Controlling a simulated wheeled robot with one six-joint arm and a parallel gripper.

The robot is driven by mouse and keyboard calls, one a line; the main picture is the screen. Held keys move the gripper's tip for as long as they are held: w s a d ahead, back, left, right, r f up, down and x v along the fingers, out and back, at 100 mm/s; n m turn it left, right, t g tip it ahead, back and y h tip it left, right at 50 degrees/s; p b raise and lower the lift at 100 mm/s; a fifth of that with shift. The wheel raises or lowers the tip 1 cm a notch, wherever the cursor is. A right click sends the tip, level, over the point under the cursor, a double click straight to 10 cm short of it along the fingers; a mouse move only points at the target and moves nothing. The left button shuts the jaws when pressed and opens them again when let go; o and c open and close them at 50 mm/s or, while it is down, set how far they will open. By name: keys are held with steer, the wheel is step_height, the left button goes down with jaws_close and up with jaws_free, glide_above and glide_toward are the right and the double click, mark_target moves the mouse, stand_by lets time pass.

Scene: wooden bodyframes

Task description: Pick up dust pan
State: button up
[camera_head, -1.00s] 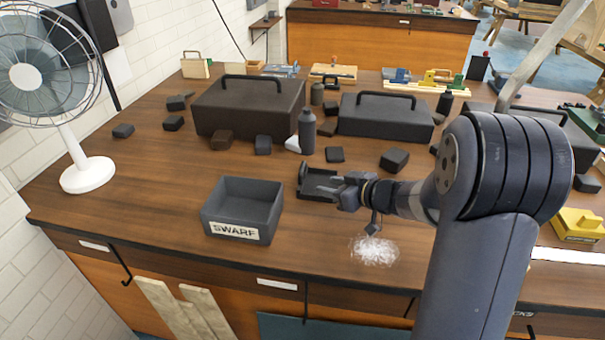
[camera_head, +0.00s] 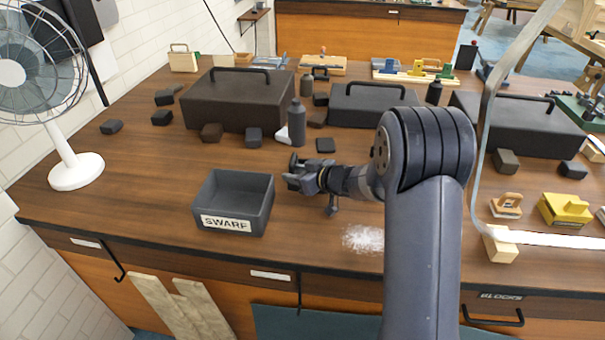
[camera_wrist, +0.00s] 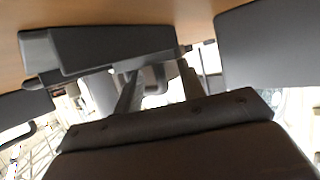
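My gripper (camera_head: 297,180) points left, low over the table, just right of the swarf bin. A dark dust pan sits at the gripper's tips. In the head view only a small dark upright part of it (camera_head: 293,162) seems to show, with the rest hidden behind my gripper. The wrist view looks upside down. There the dark dust pan (camera_wrist: 115,45) lies across the upper left, just beyond my two fingers (camera_wrist: 160,85). The fingers stand apart, with a gap between them. I cannot tell whether they touch the pan.
The grey bin labelled SWARF (camera_head: 235,222) stands close left of my gripper. A pile of white shavings (camera_head: 362,238) lies in front. A dark bottle (camera_head: 297,125), small blocks and large toolboxes (camera_head: 235,105) stand behind. A white fan (camera_head: 76,172) is at left.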

steer(key=shift+c, duration=0.4)
jaws_close()
